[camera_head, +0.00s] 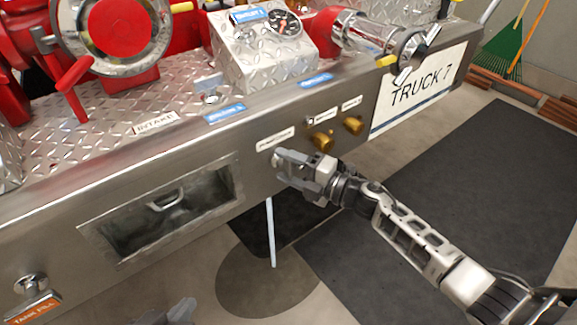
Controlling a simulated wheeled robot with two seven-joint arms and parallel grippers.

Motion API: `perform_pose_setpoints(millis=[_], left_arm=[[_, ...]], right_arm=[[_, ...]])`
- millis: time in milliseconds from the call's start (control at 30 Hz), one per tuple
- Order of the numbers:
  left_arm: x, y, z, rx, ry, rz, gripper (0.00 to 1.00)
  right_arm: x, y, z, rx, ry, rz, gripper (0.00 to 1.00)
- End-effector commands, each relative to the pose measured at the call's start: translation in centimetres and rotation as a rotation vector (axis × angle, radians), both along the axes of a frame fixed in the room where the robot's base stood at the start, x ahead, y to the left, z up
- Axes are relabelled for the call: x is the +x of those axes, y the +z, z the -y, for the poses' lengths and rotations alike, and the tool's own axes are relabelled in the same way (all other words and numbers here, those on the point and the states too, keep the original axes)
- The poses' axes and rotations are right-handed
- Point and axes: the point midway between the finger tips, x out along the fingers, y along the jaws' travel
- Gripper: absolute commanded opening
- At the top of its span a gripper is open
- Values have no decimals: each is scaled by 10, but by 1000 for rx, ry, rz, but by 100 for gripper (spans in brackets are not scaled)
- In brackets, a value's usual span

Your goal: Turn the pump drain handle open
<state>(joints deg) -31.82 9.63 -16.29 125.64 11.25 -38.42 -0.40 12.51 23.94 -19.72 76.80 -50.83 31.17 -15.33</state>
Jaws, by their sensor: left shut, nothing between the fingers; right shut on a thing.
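The pump drain handle is mostly hidden behind my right gripper (281,168), below a white label (275,139) on the bumper's metal front face. My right gripper is shut on the handle, its arm reaching in from the lower right. How far the handle is turned cannot be told. A pale, narrow vertical strip (270,235) shows below the bumper, near the gripper, above a dark round patch (265,285) on the floor. My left gripper (170,315) is shut and empty at the bottom edge, partly cut off and away from the bumper.
Two brass knobs (321,141) (353,125) sit right of my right gripper. A recessed opening (165,205) and a tank fill knob (31,284) are at left. A gauge box (262,55), red fittings and a chrome pipe (365,35) stand on the bumper. Dark mats (480,160) cover the floor.

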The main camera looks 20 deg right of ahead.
Motion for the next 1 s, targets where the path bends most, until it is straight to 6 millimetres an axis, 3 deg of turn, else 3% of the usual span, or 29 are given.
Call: perform_pose_setpoints(millis=[67, 100, 167, 200, 600, 1000], left_arm=[[0, 0, 0, 0, -1, -1, 0], [-1, 0, 1, 0, -1, -1, 0], [-1, -1, 1, -1, -1, -2, 0], [-1, -1, 1, -2, -2, -3, 0], [-4, 0, 2, -2, -5, -9, 0], [-9, -9, -3, 23, -5, -66, 0]], right_arm=[[0, -1, 1, -7, -2, 1, 35], [0, -1, 1, -7, -2, 1, 61], [0, -1, 1, -6, -2, 0, 78], [0, -1, 1, -6, -2, 0, 80], [-8, -1, 8, -4, -2, -2, 80], [-75, 0, 69, -6, -1, -4, 80]])
